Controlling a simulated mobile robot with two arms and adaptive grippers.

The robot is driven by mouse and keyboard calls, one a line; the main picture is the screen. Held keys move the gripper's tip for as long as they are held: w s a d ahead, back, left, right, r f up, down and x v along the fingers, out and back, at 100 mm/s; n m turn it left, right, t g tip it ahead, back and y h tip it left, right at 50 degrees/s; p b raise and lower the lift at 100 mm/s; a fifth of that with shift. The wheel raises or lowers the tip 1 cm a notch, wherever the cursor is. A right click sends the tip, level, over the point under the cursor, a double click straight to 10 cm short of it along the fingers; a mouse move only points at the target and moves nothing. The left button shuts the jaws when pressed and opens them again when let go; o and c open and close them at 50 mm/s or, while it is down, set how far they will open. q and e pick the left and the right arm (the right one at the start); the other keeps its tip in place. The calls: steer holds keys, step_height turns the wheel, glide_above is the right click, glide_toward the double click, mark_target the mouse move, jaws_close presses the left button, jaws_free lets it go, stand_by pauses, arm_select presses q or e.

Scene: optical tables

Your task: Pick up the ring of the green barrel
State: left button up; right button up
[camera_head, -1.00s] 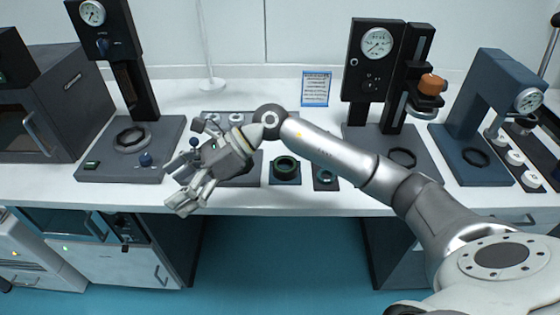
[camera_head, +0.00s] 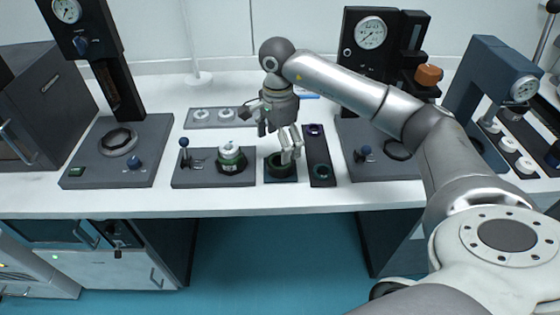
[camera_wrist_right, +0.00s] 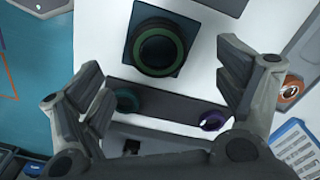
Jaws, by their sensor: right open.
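A dark round ring-shaped part with a green rim (camera_head: 281,166) sits on a small square dark plate; in the right wrist view it is a black-and-green round piece (camera_wrist_right: 158,47) on its plate. A dark narrow tray (camera_head: 318,150) beside it holds a small green ring (camera_head: 322,171) and a purple ring (camera_head: 315,130); both show in the wrist view, green (camera_wrist_right: 127,100) and purple (camera_wrist_right: 213,120). A white-topped barrel with a green band (camera_head: 231,158) stands on a plate to the left. My right gripper (camera_head: 281,142) points down, open and empty, above the square plate and tray. My left gripper is out of view.
A press (camera_head: 120,140) stands left and a gauge stand (camera_head: 371,50) behind right. A lever with a blue-black knob (camera_head: 184,145) stands left of the barrel. A grey plate with two white discs (camera_head: 213,117) lies behind. The white table's front strip (camera_head: 250,200) is clear.

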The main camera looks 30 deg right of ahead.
mark_target(280, 165)
steer(key=f, duration=0.2)
steer(key=f+p, duration=0.1)
steer(key=f, duration=0.1)
steer(key=shift+s+d+f+p, duration=0.2)
steer(key=shift+f+p, duration=0.1)
steer(key=shift+f, duration=0.5)
steer(key=shift+a, duration=0.1)
steer(key=shift+c, duration=0.4)
steer(key=c, duration=0.9)
